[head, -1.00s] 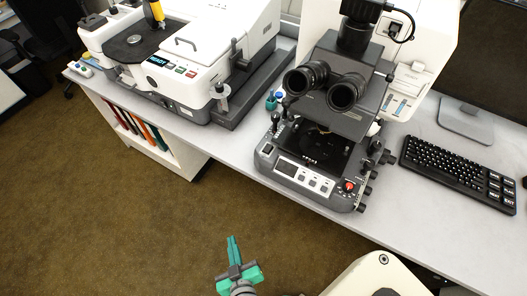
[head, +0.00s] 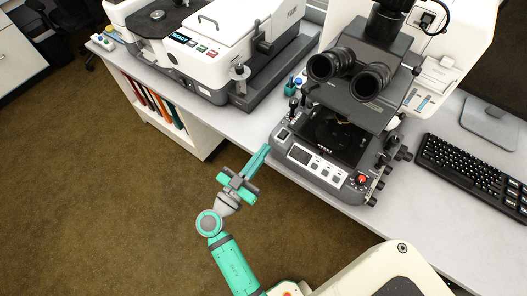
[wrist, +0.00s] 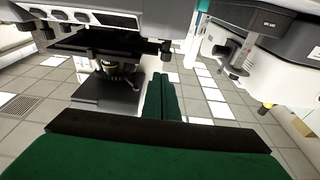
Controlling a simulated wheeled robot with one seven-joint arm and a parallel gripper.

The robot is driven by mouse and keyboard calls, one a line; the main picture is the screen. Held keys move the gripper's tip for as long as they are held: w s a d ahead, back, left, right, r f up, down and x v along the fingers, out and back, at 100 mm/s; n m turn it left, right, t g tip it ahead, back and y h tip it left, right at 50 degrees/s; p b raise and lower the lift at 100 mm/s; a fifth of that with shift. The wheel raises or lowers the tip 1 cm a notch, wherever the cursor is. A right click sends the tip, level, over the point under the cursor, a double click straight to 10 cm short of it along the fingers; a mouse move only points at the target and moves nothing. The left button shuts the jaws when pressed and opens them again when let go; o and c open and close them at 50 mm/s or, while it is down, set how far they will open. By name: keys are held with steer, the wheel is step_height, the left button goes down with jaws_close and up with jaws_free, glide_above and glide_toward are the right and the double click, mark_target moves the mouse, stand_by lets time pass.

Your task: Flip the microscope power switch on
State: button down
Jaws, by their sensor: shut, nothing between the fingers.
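The microscope (head: 345,121) stands on the bench with its binocular eyepieces facing me. Its front panel has a display, several buttons and a red knob (head: 362,180). A small dark switch (head: 283,134) is at the panel's left end; whether it is on or off cannot be told. My gripper (head: 263,151) is shut and empty, with its green fingers together. It is off the bench's front edge, just left of and below the switch in the head view, apart from the panel. The fingers (wrist: 160,96) also show in the wrist view, pointing away from the camera.
A white instrument (head: 200,50) with a dark base stands on the bench to the left. A keyboard (head: 475,170) lies to the right. Binders (head: 160,105) fill a shelf under the bench. The floor in front is clear.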

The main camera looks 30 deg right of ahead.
steer(key=r, duration=0.1)
glide_above(278, 141)
steer(key=a, duration=0.1)
steer(key=shift+s+r, duration=0.2)
steer(key=shift+s, duration=0.05)
steer(key=shift+w+d+f, duration=0.1)
steer(key=shift+d+f, duration=0.05)
steer(key=shift+f, duration=0.45)
steer(key=shift+w+d+f, duration=0.1)
steer(key=shift+d+f, duration=0.05)
steer(key=shift+f, duration=0.45)
steer(key=shift+w+d+f, duration=0.1)
steer(key=shift+d+f, duration=0.2)
steer(key=shift+f, duration=0.35)
